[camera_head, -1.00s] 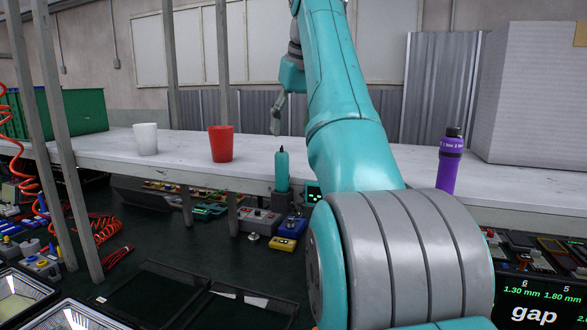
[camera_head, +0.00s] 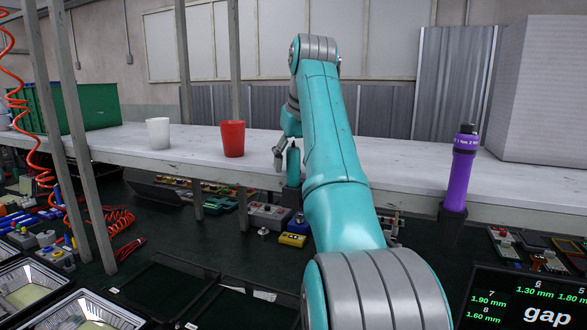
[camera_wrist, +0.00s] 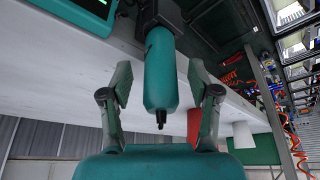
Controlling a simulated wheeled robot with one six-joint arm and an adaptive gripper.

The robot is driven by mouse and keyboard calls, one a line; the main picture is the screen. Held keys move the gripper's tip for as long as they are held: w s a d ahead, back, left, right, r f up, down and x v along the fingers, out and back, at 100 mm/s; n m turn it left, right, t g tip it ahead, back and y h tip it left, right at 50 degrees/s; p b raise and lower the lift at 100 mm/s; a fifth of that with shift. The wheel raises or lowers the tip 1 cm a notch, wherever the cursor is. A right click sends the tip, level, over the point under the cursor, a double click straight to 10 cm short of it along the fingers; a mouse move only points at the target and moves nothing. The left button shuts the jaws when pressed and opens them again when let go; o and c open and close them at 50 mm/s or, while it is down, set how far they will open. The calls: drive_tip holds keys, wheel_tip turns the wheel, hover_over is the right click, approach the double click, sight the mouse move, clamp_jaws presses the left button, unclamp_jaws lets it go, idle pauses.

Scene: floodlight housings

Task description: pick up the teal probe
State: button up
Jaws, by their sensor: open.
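The teal probe (camera_head: 293,168) stands upright in a dark holder at the front edge of the white shelf. It has a dark tip. My gripper (camera_head: 280,152) is at the probe's upper part, and my arm hides some of that area. In the wrist view the teal probe (camera_wrist: 160,78) lies between the two fingers of my gripper (camera_wrist: 160,72). The fingers are open, with a visible gap on each side of the probe. Its holder (camera_wrist: 158,18) shows at the top of that view.
A red cup (camera_head: 233,139) and a white cup (camera_head: 158,133) stand on the shelf (camera_head: 110,143) to the left. A purple bottle-like tool (camera_head: 459,175) stands upright at the shelf edge to the right. Grey posts (camera_head: 75,130) rise at the left. A large pale box (camera_head: 540,90) sits at the right.

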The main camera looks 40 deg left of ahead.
clamp_jaws()
idle(0.3)
